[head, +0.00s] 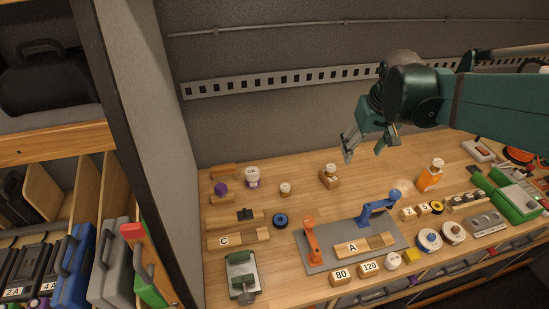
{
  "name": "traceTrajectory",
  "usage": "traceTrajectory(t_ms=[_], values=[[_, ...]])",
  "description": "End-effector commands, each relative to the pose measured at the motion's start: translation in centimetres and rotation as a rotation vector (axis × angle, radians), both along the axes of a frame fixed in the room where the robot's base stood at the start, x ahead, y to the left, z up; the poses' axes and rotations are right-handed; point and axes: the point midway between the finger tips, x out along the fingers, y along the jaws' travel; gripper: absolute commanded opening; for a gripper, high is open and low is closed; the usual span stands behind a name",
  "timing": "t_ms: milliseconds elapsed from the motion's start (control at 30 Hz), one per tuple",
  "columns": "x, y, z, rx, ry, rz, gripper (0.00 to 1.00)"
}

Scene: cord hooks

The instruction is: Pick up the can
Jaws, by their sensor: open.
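My gripper (363,153) is open and empty above the back part of the wooden bench, with its fingers pointing down. No object is plainly a can; several small containers could be it. A white jar with a dark label and purple edge (252,177) stands at the back left. A small white-topped container (285,189) stands to its right. A brown container with a white top (330,176) stands a little below and left of my gripper. An orange container with a white cap (430,175) stands to the right. My gripper is apart from all of them.
A grey mat (321,259) holds an orange and a blue small arm-like figure and a wooden block marked A (352,247). White round spools (430,239) and a green device (510,198) are at right. A wall with a slotted rail (290,78) stands behind.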

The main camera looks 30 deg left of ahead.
Motion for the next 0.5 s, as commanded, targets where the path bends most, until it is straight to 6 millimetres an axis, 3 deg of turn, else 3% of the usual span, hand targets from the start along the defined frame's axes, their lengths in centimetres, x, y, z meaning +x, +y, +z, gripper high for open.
traceTrajectory(t_ms=[500], values=[[2.0,13.0,-5.3,-0.058,0.071,0.179,0.54]])
